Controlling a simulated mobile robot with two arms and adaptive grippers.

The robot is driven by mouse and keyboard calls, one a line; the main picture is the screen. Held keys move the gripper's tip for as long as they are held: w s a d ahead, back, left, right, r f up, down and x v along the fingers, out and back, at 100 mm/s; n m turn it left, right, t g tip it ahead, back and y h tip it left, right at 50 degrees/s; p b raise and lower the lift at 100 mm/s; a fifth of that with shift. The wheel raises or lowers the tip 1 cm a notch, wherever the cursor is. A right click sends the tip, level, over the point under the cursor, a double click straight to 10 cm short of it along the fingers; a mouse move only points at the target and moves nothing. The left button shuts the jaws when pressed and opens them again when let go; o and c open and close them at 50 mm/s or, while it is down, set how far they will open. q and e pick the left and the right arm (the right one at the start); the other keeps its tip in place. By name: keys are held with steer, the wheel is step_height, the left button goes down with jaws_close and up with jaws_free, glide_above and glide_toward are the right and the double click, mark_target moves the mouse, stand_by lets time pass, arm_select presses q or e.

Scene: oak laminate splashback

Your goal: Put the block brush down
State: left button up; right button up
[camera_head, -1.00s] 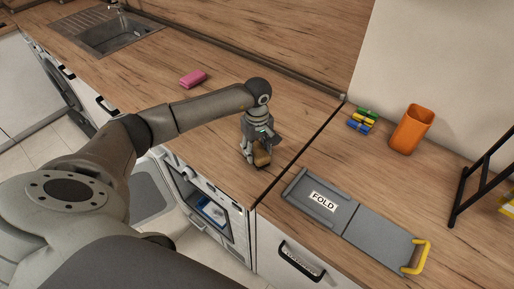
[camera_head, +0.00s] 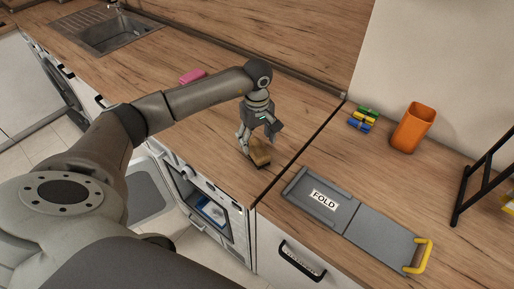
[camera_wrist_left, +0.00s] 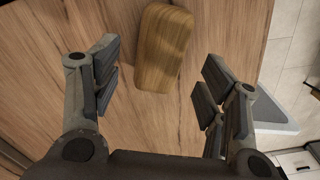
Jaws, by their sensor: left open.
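The block brush (camera_head: 260,154) is a wooden brown block on the oak worktop, near the front edge above the open oven. In the left wrist view the brush (camera_wrist_left: 164,48) lies ahead of and between the spread fingers, with a gap on both sides. My left gripper (camera_head: 257,141) is open just above the brush; its fingers also show in the left wrist view (camera_wrist_left: 158,82). Nothing is held in it. The underside of the brush is hidden. My right gripper is not in view.
A grey folding board (camera_head: 379,242) marked FOLD, with a yellow handle, lies to the right. Colored pegs (camera_head: 363,120) and an orange cup (camera_head: 411,128) stand behind it. A pink sponge (camera_head: 192,76) and sink (camera_head: 112,32) are at the left. Bare worktop surrounds the brush.

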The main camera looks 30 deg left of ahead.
mark_target(257, 147)
arm_select(q)
step_height(257, 147, up, 8)
steer(key=b, duration=0.1)
steer(key=shift+b, duration=0.3)
steer(key=shift+s+f, duration=0.1)
